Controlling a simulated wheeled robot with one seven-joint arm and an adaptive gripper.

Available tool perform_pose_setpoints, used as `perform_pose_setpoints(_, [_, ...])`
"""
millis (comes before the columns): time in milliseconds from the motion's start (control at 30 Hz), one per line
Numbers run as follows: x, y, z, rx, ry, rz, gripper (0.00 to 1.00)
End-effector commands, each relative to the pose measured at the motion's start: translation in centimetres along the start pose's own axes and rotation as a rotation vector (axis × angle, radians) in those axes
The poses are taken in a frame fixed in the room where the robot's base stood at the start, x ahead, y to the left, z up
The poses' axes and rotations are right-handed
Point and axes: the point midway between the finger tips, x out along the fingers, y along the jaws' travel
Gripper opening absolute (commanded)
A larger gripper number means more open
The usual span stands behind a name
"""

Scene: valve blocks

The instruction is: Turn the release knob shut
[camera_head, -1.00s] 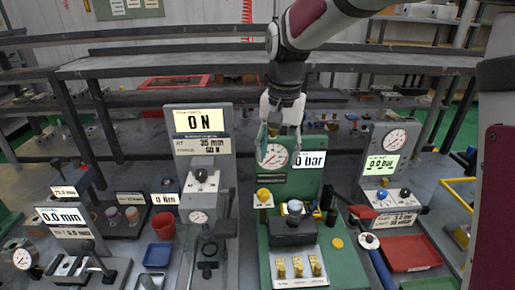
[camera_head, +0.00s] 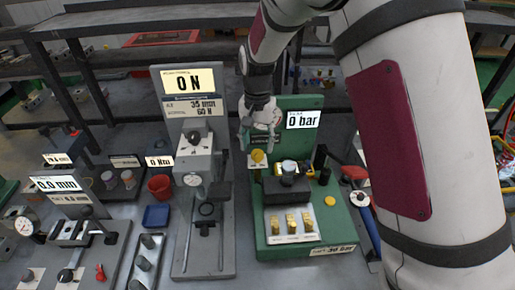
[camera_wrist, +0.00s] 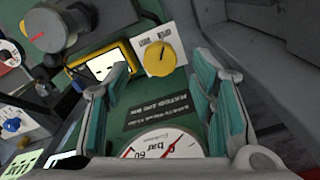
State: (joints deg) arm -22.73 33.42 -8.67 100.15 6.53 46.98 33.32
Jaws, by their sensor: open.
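The yellow release knob (camera_head: 257,156) is on a pale plate on the left of the green valve block (camera_head: 338,220). In the wrist view, the knob (camera_wrist: 160,59) sits on its white label plate (camera_wrist: 152,44), framed between my fingertips. My gripper (camera_head: 258,141) is open and just above the knob in the head view. Its teal-padded fingers also show in the wrist view (camera_wrist: 163,72), with nothing held between them. I cannot tell how far the fingertips stand from the knob.
A black block (camera_head: 286,189) stands right of and in front of the knob, and a "0 bar" display (camera_head: 303,120) behind it. The grey "0 N" press (camera_head: 188,82) stands close on the left. My arm fills the right side. Brass fittings (camera_head: 291,223) stand in front.

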Motion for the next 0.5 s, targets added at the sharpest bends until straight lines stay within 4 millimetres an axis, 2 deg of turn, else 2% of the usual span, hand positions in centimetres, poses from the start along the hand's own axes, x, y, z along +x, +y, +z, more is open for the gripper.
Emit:
perform_pose_setpoints(200, [2.4,0.0,0.0,0.000,-0.001,0.001,0.51])
perform_pose_setpoints(500, [3.0,0.0,0.0,0.000,0.001,-0.001,0.51])
